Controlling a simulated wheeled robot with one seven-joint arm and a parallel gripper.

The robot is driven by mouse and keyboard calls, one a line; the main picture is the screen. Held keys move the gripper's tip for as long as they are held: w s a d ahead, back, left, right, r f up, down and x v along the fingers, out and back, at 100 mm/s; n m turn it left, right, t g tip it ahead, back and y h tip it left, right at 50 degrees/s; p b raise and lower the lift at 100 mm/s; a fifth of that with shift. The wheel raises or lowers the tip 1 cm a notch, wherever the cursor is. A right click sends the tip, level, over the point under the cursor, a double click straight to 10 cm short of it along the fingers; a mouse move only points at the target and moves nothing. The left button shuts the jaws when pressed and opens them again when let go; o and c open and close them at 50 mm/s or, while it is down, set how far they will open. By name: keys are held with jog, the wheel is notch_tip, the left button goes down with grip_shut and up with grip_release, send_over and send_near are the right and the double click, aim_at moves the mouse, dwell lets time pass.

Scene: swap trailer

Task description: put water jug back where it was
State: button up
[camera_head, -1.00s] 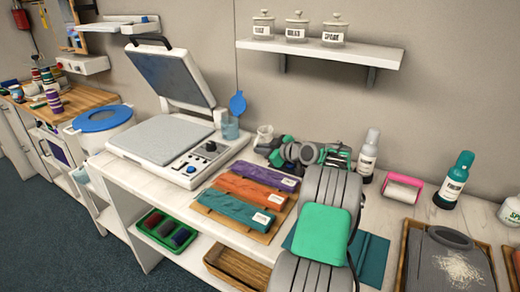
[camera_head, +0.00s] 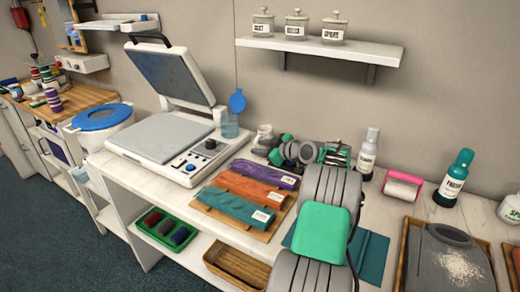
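A translucent blue jug (camera_head: 229,127) stands on the white counter at the back right corner of the press, with a round blue lid-like part (camera_head: 237,102) above it. I take it to be the water jug. My gripper (camera_head: 272,146) is beyond my grey and green wrist, near the wall and to the right of the blue jug, with a gap between them. A small pale vessel-like shape (camera_head: 264,132) is right beside my gripper; I cannot tell whether it is held. My fingertips are too small and covered to read.
The open press (camera_head: 165,138) is on the left. A jar shelf (camera_head: 318,48) hangs above.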

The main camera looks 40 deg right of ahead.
jog(key=b+v, duration=0.1)
jog(key=v, duration=1.1)
jog(key=shift+r, duration=0.15)
jog(key=shift+w, duration=0.1)
dwell(0.5)
